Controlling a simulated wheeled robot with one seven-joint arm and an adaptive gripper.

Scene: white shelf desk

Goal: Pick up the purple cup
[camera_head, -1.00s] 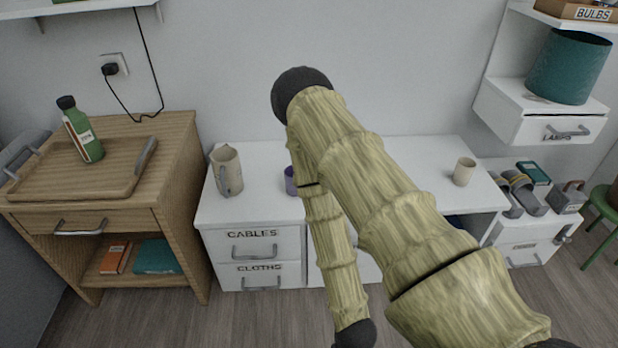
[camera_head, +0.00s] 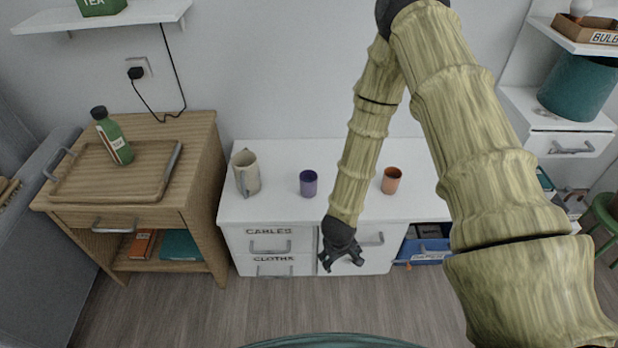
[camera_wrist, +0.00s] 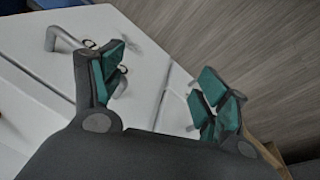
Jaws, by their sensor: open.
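The purple cup (camera_head: 308,183) stands upright on the white desk top (camera_head: 280,205), between the beige pitcher and my arm in the head view. My gripper (camera_head: 343,262) hangs in front of the desk's drawer fronts, lower than the desk top and to the right of the cup, apart from it. Its fingers are spread and empty. In the wrist view my gripper (camera_wrist: 160,95) has its teal-padded fingers wide apart, with white drawer fronts and floor behind them. The cup is not in the wrist view.
A beige pitcher (camera_head: 246,173) stands left of the cup, and an orange cup (camera_head: 391,180) stands right of my arm. A drawer handle (camera_wrist: 62,38) shows close by in the wrist view. A wooden cabinet (camera_head: 205,190) with a tray and green bottle (camera_head: 113,137) stands at left.

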